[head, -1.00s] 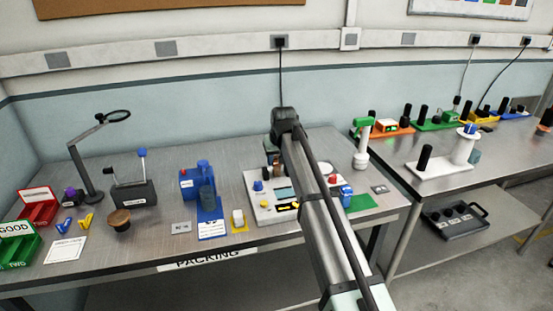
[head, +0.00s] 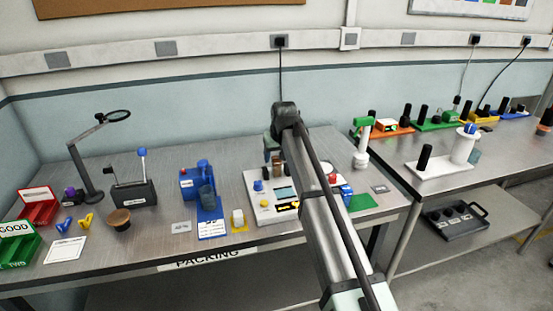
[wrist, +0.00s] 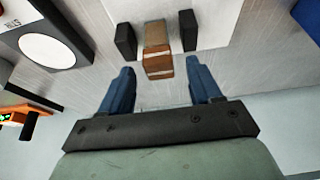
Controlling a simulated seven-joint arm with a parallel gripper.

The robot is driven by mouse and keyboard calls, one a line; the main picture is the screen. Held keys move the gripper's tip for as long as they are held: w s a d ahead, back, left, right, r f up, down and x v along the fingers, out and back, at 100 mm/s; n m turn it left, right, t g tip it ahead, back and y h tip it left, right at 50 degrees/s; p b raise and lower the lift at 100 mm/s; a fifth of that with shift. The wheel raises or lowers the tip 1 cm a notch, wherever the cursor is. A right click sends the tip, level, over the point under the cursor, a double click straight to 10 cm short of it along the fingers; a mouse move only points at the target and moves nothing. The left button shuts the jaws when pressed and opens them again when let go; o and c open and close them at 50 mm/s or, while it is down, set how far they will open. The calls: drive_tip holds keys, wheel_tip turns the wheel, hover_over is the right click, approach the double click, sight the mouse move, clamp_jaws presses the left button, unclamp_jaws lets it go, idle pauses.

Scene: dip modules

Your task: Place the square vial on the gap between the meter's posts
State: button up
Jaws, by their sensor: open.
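The square vial (wrist: 157,48) is brown and amber. In the wrist view it stands between the meter's two black posts, the left one (wrist: 125,40) and the right one (wrist: 188,31), with a gap on each side. The meter (head: 262,210) is a pale box with a blue knob, a small screen and a yellow-marked display. In the head view the vial (head: 277,170) is small and partly hidden by my arm. My gripper (wrist: 160,68) is open, its blue fingers apart on either side of the vial's near end without touching it. In the head view my gripper (head: 268,150) is above the meter's back.
Left of the meter are a yellow stand (head: 238,222) and a blue stand (head: 210,225). A green mat (head: 361,203) and a white-and-green device (head: 362,150) are to the right. My arm covers part of the meter's right side.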

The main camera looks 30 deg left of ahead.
drive_tip(key=v, duration=1)
drive_tip(key=shift+d+r, duration=0.1)
drive_tip(key=shift+r, duration=0.05)
